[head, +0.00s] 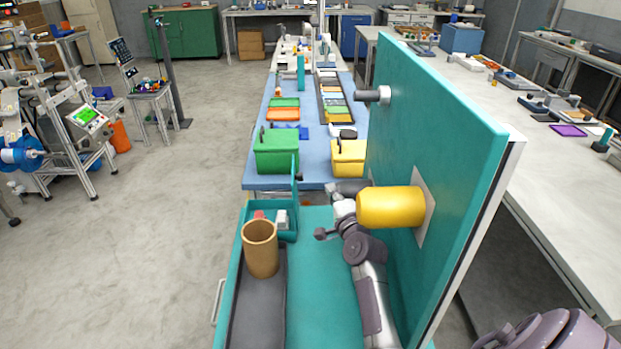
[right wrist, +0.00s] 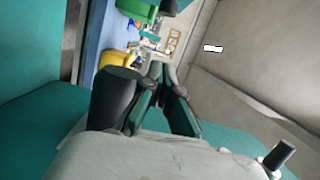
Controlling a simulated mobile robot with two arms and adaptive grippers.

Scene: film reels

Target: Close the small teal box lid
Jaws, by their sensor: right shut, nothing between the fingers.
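The small teal box (head: 289,235) sits on a teal surface, left of my right arm. It holds a small red item and a small white item. A thin teal lid (head: 295,179) stands roughly upright at its far right side, so the box is open. My right gripper (head: 346,187) points away from the head camera, right of the lid and apart from it. In the right wrist view its fingers (right wrist: 163,77) come together with nothing visible between them. My left gripper is not in view.
A tall teal panel (head: 436,140) with a yellow cylinder (head: 388,207) and a peg (head: 374,95) stands close on the right. A brown cup (head: 261,250) stands in front of the box. Beyond are a green bin (head: 277,157) and a yellow bin (head: 349,162) on a blue table.

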